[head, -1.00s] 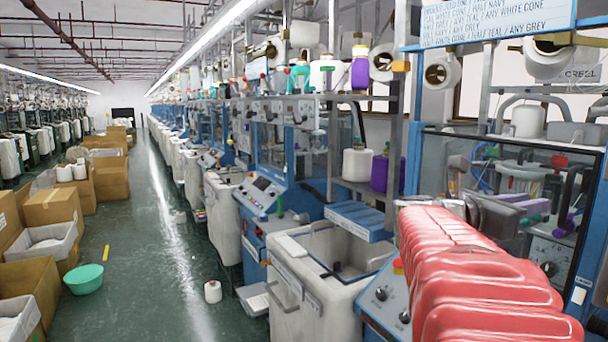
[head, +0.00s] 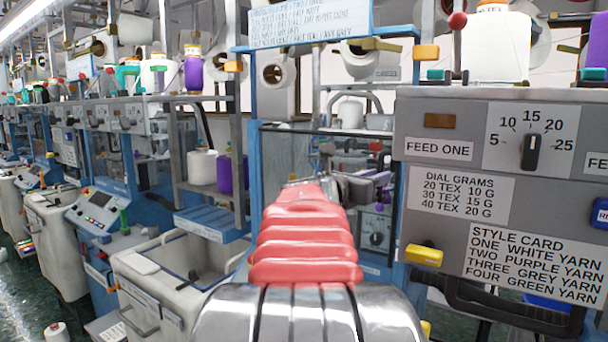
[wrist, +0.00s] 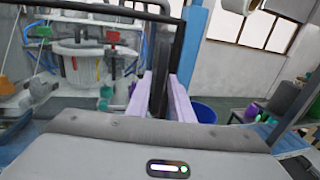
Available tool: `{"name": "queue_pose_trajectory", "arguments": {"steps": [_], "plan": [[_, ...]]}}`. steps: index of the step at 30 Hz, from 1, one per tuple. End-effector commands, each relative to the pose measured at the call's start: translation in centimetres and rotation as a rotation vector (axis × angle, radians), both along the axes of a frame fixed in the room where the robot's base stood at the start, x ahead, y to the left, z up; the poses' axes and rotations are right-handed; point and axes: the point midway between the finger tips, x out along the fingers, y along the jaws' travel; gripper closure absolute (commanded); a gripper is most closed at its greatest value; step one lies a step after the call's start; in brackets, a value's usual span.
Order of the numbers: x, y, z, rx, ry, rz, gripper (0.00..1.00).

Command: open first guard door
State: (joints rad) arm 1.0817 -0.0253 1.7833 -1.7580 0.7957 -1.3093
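The first guard door (head: 284,150) is a clear panel in a black frame, behind and left of the grey feed panel. Its frame edge (wrist: 178,38) runs down beside a blue post in the wrist view. I cannot tell if the door is ajar. My gripper (head: 384,180) is at the door's right side, at the end of my red arm. In the wrist view its two lilac fingers (wrist: 160,80) stand on either side of a dark upright bar, apparently the door handle (wrist: 158,92). Whether they press on it is unclear.
The grey feed panel (head: 450,130) with dial and style card stands close on the right. A white bin (head: 150,285) and blue machine (head: 105,225) are on the left. The wrist view shows a blue bin (wrist: 204,111) and dark stool (wrist: 270,104) beyond the post.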

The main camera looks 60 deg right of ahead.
Motion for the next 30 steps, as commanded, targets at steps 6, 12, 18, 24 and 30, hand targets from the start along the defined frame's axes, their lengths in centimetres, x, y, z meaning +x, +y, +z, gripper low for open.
{"name": "queue_pose_trajectory", "arguments": {"steps": [6, 12, 18, 24, 30], "plan": [[-0.6, -1.9, 0.0, 0.001, 0.000, -0.001, 0.80], [-0.7, -2.1, 0.0, 0.000, -0.001, 0.000, 0.80], [-0.7, -2.1, 0.0, 0.000, 0.000, 0.000, 0.86], [-0.7, -2.1, 0.0, 0.000, 0.000, -0.001, 1.00], [-0.7, -2.1, 0.0, 0.000, 0.000, -0.001, 1.00]]}}
